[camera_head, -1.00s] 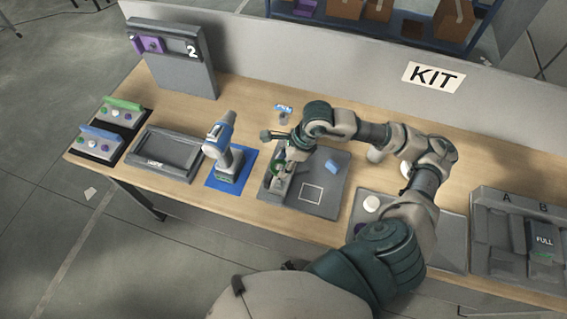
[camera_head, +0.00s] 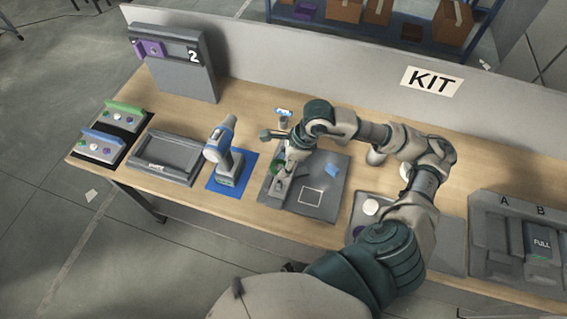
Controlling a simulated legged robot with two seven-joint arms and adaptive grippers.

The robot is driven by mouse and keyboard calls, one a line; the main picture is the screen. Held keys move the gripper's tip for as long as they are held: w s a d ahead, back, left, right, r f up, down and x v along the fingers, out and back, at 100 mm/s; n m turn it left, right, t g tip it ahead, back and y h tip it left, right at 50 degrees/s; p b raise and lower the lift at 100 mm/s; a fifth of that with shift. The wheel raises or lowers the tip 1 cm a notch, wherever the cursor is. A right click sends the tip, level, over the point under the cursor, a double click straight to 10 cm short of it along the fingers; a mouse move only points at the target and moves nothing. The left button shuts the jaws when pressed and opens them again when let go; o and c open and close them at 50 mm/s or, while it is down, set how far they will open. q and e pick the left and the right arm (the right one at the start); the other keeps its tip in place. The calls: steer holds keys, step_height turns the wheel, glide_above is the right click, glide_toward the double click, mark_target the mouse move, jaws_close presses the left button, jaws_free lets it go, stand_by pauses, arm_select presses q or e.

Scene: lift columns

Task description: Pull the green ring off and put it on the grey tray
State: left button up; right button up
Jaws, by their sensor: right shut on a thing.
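A small patch of green, the green ring (camera_head: 275,167), shows at the fingers of my right gripper (camera_head: 280,181), over the left part of a grey board (camera_head: 329,202). My right gripper points down and is shut on the ring; its fingers and a grey block there hide most of it. I cannot tell whether the ring is still around anything. A shallow grey tray (camera_head: 148,170) with a label lies empty on the left of the bench. My left gripper is not in view.
A blue and grey drill (camera_head: 222,140) stands on a blue mat between the tray and the board. A blue block (camera_head: 331,170) lies on the board. Button boxes (camera_head: 103,143) sit at the far left. A panel marked 2 (camera_head: 193,72) rises behind the tray.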

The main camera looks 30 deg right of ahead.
steer(key=shift+r+p, duration=1.65)
steer(key=shift+r, duration=1.3)
